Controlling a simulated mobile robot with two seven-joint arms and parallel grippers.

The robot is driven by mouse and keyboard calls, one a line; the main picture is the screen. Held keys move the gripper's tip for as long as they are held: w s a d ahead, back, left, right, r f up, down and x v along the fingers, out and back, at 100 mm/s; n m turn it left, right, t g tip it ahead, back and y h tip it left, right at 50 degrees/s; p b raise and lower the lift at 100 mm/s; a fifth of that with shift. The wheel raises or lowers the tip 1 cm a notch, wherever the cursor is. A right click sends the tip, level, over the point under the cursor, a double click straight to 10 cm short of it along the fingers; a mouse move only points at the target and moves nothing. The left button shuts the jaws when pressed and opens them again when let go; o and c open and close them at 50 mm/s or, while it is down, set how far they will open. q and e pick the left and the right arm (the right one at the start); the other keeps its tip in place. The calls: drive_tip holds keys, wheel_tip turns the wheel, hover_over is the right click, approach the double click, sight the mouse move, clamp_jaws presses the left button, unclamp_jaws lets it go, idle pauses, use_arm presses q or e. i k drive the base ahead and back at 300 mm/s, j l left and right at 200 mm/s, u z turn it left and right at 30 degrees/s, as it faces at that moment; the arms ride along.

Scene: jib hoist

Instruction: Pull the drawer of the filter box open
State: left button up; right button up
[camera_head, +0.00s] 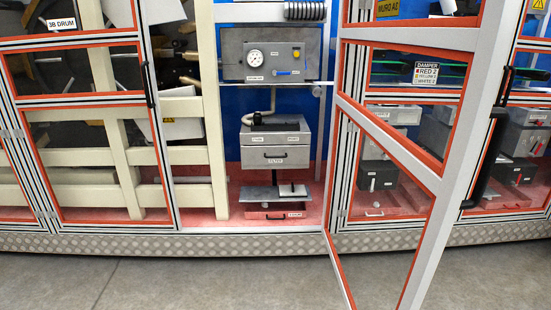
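The grey filter box (248,136) stands inside the open cabinet bay, near the middle of the view. Its front carries a drawer face (254,157) with a dark handle (275,155) and a label reading FILTER below the handle. The drawer face looks flush with the box, so the drawer appears shut. A dark piece lies on top of the box, where a pipe comes down from above. Neither of my grippers is in view, and nothing touches the drawer handle.
A framed door (432,165) stands open toward me, right of the box, with a long black handle (484,165). Below the box are a grey plate and a red tray (252,215) with a handle. A gauge panel (238,60) hangs above. Cream beams (213,120) stand left. The floor is clear.

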sight(298, 154)
drive_tip(key=i+j+z, duration=0.1)
drive_tip(key=i, duration=0.4)
drive_tip(key=i+j, duration=0.15)
drive_tip(key=i, duration=0.4)
drive_tip(key=i+j+z, duration=0.15)
drive_tip(key=i, duration=0.35)
drive_tip(key=i+j+z, duration=0.1)
drive_tip(key=i, duration=0.4)
drive_tip(key=i+j+z, duration=0.1)
drive_tip(key=i+j, duration=0.2)
drive_tip(key=i, duration=0.2)
drive_tip(key=i+j, duration=0.3)
drive_tip(key=i, duration=0.2)
drive_tip(key=i+j+z, duration=0.15)
drive_tip(key=i, duration=0.35)
drive_tip(key=j, duration=0.1)
